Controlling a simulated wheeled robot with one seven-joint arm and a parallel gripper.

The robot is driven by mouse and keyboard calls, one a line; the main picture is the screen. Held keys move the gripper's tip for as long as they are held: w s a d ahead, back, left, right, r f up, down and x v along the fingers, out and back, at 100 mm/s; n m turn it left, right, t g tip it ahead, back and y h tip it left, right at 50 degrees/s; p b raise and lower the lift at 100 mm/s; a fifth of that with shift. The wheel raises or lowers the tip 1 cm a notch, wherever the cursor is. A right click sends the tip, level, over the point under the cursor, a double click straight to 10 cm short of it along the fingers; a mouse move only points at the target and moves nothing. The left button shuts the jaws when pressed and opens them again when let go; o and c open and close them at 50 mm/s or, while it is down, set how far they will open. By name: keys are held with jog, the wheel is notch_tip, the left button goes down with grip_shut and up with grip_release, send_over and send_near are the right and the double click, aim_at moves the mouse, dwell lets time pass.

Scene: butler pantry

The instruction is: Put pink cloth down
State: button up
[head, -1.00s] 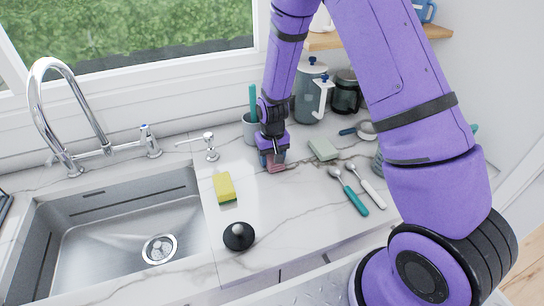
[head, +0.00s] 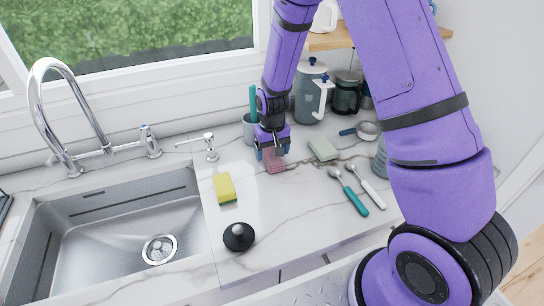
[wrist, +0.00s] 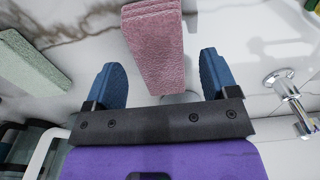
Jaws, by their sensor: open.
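The pink cloth (head: 274,164), a small folded block, lies on the marble counter between the yellow sponge and the pale green cloth. My gripper (head: 272,153) is just above it, pointing down. In the wrist view the pink cloth (wrist: 155,45) lies ahead of and between the two blue fingers of my gripper (wrist: 163,75), with a gap on each side. The fingers are spread apart and hold nothing. Part of the cloth is hidden behind the gripper in the head view.
A yellow sponge (head: 224,187) and a black stopper (head: 239,236) lie left of the cloth by the sink (head: 120,240). A pale green cloth (head: 322,148) and spoons (head: 352,194) lie to the right. A cup (head: 249,128) and jug (head: 309,95) stand behind.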

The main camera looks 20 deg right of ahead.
notch_tip(320, 180, up, 10)
notch_tip(320, 180, up, 10)
jog(key=t, duration=0.1)
send_over(273, 156)
jog(key=s+d, duration=0.2)
jog(key=s, duration=0.2)
jog(key=s+d+r+t, duration=0.2)
jog(key=s+r, duration=0.6)
jog(key=s, duration=0.4)
jog(key=s+d+r+t, duration=0.2)
jog(key=s+r, duration=0.6)
jog(key=s, duration=0.4)
jog(key=shift+s+d+r, duration=0.15)
jog(key=shift+s+d, duration=0.2)
jog(key=shift+d, duration=0.05)
jog(key=shift+o, duration=0.4)
jog(key=shift+w, duration=0.1)
